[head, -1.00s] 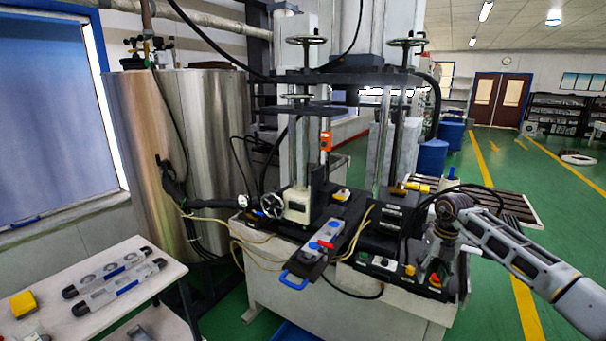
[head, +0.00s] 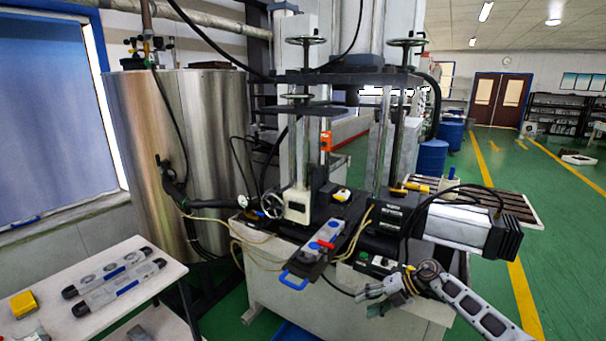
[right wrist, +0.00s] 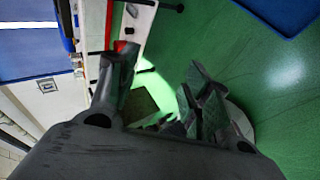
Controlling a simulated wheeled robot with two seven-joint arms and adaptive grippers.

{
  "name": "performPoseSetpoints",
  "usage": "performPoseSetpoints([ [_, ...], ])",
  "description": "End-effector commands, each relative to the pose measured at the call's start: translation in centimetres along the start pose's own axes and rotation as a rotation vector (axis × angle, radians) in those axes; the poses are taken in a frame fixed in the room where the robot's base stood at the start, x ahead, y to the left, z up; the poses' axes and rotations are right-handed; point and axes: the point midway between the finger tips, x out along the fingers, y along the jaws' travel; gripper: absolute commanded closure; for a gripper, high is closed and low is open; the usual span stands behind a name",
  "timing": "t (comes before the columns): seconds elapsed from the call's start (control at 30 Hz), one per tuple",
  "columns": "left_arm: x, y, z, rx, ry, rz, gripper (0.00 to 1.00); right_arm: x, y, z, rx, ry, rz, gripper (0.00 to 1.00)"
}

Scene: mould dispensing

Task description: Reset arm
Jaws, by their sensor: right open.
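My right gripper (head: 368,298) is in the lower middle of the head view, in front of the machine's bench, with its arm coming in from the lower right. Its fingers point left, and they stand apart with nothing between them. In the right wrist view the two dark fingers of the right gripper (right wrist: 158,88) are spread, with green floor and part of the bench beyond them. My left gripper is not in view.
The machine (head: 300,205) stands on a white bench (head: 275,290), with a mould with a blue handle (head: 295,282) at its front. A motor (head: 460,226) juts out at the right. A white table (head: 105,310) with moulds stands lower left.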

Motion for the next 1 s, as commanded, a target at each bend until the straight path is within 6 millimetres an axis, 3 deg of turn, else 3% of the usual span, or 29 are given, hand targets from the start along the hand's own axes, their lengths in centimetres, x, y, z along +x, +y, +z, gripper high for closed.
performPoseSetpoints([
  [0.1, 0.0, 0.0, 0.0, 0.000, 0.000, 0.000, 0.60, 2.6, -0.7, -0.2, 0.085, -0.024, 0.116, 0.51],
  [0.27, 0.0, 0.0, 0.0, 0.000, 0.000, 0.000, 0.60, 5.3, -2.0, 0.0, 0.213, -0.081, 0.258, 0.51],
  [0.57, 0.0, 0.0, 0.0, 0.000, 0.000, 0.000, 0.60, 9.3, -7.3, 0.3, 0.508, -0.226, 0.464, 0.51],
  [0.77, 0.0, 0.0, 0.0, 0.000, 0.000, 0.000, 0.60, 11.7, -13.2, -0.3, 0.738, -0.345, 0.549, 0.51],
  [1.0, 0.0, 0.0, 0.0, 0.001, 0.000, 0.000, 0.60, 14.3, -22.6, -2.8, 1.041, -0.509, 0.589, 0.51],
])
